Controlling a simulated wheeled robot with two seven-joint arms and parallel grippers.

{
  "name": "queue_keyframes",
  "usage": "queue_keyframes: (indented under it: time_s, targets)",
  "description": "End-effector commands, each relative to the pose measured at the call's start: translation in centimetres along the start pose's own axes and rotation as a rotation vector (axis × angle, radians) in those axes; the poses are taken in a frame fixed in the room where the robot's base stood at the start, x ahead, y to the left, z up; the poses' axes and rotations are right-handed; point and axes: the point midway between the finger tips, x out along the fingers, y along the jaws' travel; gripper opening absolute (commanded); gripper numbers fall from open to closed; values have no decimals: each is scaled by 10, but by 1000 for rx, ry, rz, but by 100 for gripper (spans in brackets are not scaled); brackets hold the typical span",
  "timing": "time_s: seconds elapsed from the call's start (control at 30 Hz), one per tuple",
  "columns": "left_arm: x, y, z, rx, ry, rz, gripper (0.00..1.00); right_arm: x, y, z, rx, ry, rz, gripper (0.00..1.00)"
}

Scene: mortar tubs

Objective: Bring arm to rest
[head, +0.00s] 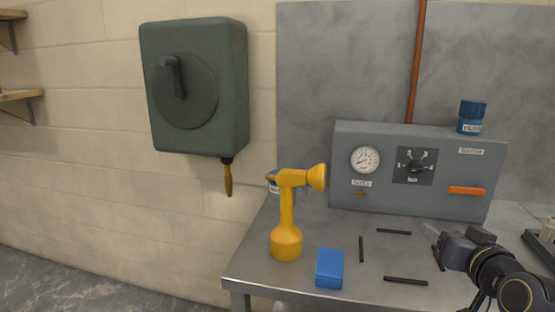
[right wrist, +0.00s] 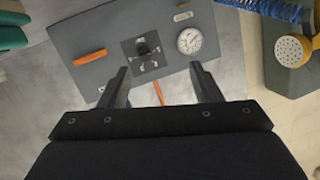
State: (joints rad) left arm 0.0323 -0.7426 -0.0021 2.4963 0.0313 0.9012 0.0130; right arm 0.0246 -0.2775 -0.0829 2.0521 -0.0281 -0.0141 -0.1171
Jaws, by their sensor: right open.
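My right gripper (head: 434,242) reaches in from the lower right in the head view, above the right part of the metal bench (head: 300,218). In the right wrist view its two dark fingers (right wrist: 160,76) stand wide apart with nothing between them. The grey control panel (head: 345,190) lies beyond the fingers; it also shows in the right wrist view (right wrist: 95,40). The gripper appears apart from the panel. My left gripper is not in view.
A yellow shower-like tool (head: 287,215) stands upright on the bench, beside a blue block (head: 329,268). Several dark bars (head: 405,281) lie near the gripper. A green wall box (head: 195,90) hangs left.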

Motion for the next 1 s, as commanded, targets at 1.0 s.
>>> queue_keyframes:
  time_s: [1.0]
  targets:
    - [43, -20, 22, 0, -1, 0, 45, -186, -42, 299, 116, -893, -118, 58]
